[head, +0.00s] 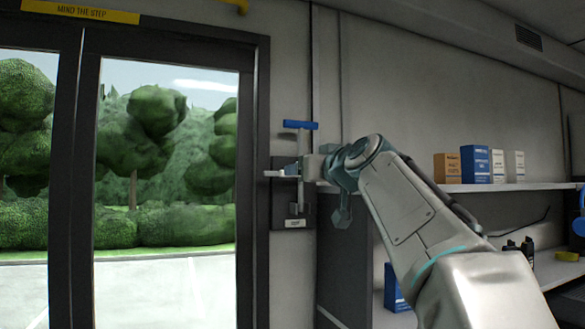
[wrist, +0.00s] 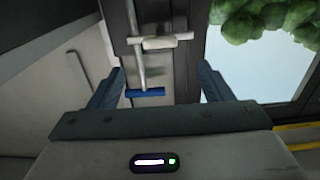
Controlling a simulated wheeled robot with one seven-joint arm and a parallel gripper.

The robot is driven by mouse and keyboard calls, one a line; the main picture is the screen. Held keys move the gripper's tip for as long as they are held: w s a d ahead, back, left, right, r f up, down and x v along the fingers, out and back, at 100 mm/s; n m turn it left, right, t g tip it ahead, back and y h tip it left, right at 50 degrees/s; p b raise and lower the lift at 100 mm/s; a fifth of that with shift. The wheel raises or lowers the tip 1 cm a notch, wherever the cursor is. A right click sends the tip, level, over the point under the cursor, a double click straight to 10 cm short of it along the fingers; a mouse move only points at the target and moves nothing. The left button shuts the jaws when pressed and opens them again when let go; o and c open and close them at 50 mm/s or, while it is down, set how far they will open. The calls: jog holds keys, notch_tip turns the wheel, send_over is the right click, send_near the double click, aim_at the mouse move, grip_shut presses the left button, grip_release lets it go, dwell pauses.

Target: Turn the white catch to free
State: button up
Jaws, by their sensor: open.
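The white catch (head: 282,173) is a short bar lying level on a dark plate (head: 279,204) beside the door frame. It also shows in the wrist view (wrist: 178,38), upper middle, beyond my fingertips. A blue-handled lever (head: 300,125) stands upright above the catch, its handle at the top of a thin rod. In the wrist view the blue handle (wrist: 145,92) appears between my two fingers, nearer the left one. My gripper (wrist: 160,85) is open and empty. In the head view it is seen side-on at the plate's right, and its fingertips are partly hidden.
The glazed door (head: 165,190) with its dark frame is to the left. A yellow sign (head: 80,11) is above it. To the right, a shelf (head: 480,187) holds several small boxes; a blue box (head: 396,288) sits lower, behind my arm. A small label (head: 295,223) is on the plate.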

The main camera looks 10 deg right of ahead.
jog(key=w+a+p, duration=0.1)
jog(key=w+p, duration=0.3)
jog(key=w, duration=0.5)
jog(key=shift+a, duration=0.4)
jog(key=shift+c, duration=0.3)
jog(key=c, duration=0.9)
